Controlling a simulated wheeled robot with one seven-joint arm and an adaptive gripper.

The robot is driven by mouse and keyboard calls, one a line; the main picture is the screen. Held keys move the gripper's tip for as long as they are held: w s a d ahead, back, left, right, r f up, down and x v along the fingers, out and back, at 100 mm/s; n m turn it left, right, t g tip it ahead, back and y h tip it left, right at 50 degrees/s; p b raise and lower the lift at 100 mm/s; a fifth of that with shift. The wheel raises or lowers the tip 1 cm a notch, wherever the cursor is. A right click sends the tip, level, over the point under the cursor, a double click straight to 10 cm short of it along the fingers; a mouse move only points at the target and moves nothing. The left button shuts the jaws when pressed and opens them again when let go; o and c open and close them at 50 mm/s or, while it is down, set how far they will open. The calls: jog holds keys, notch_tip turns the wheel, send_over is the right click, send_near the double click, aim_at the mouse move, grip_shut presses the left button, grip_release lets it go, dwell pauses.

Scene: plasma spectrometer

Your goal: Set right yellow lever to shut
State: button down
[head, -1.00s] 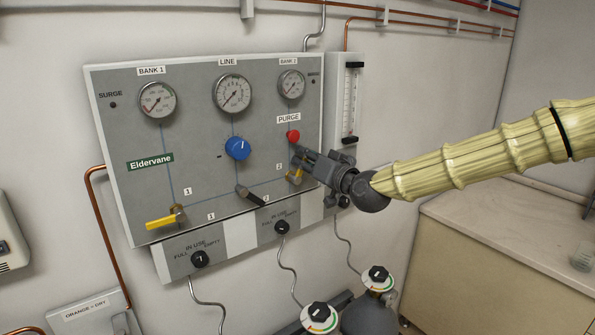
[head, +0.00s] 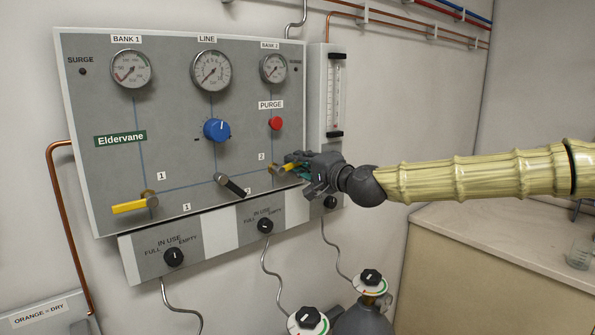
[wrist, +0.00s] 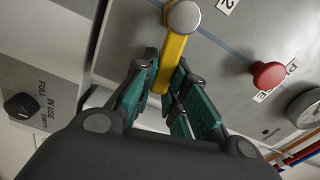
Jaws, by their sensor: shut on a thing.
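The right yellow lever (head: 288,167) is on the panel's lower right, under the "2" label. It points to the right, slightly upward, from its brass pivot (head: 275,170). My gripper (head: 300,168) comes in from the right and is shut on the lever's free end. In the wrist view the yellow lever (wrist: 173,62) runs down from its round metal cap (wrist: 183,16) to between the teal finger pads (wrist: 168,92). The lever's tip is partly hidden by the fingers.
The red purge button (head: 276,123) is just above the lever. A black handle (head: 230,185) and the left yellow lever (head: 135,205) lie to the left. A flowmeter (head: 336,95) stands at right. Gas cylinders (head: 362,318) and a bench (head: 490,235) are below.

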jog(key=shift+w+d+f+m+b, duration=0.15)
jog(key=shift+f+m+b, duration=0.4)
jog(key=shift+m+b, duration=0.5)
jog(key=c, duration=1.4)
grip_release()
jog(key=shift+v, duration=6.05)
jog(key=shift+f, duration=0.1)
